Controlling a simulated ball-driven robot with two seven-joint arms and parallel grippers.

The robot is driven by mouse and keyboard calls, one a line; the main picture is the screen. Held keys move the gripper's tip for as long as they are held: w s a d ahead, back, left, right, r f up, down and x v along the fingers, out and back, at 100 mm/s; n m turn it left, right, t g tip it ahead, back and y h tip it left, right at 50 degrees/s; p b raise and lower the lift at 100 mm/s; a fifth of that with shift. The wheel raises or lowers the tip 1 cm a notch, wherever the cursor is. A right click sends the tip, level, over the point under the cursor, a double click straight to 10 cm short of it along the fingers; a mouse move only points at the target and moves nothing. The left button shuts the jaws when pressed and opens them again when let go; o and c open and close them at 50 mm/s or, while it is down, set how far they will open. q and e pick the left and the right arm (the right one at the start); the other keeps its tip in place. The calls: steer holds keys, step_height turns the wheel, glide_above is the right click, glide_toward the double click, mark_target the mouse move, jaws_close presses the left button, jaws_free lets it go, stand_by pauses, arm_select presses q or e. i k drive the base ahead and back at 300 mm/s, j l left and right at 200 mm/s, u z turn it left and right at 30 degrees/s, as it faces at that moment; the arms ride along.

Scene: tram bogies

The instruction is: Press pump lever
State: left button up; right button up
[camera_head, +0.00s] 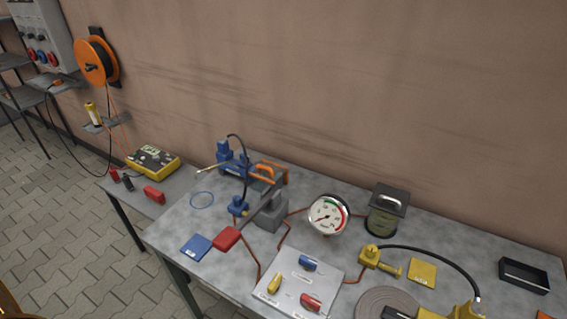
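A red pad (227,239) sits at the near end of a grey bar on the left part of the grey workbench (180,222). It looks like the pump lever. The bar slopes up past a grey block (272,213) towards a blue and orange unit (262,171). A round pressure gauge (328,215) with a white face and a green and red band stands to the right; its needle points to the lower left. Neither of my grippers shows in this view, so nothing is seen touching the lever.
A pale panel (318,263) with blue, yellow and red levers lies right of the red pad. A blue card (195,247) lies left of it. A lantern-like box (387,211), yellow fitting (370,257) and black tray (523,275) stand further right. Red lines cross the bench.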

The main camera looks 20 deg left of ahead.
mark_target(225, 240)
steer(key=u, duration=1.1)
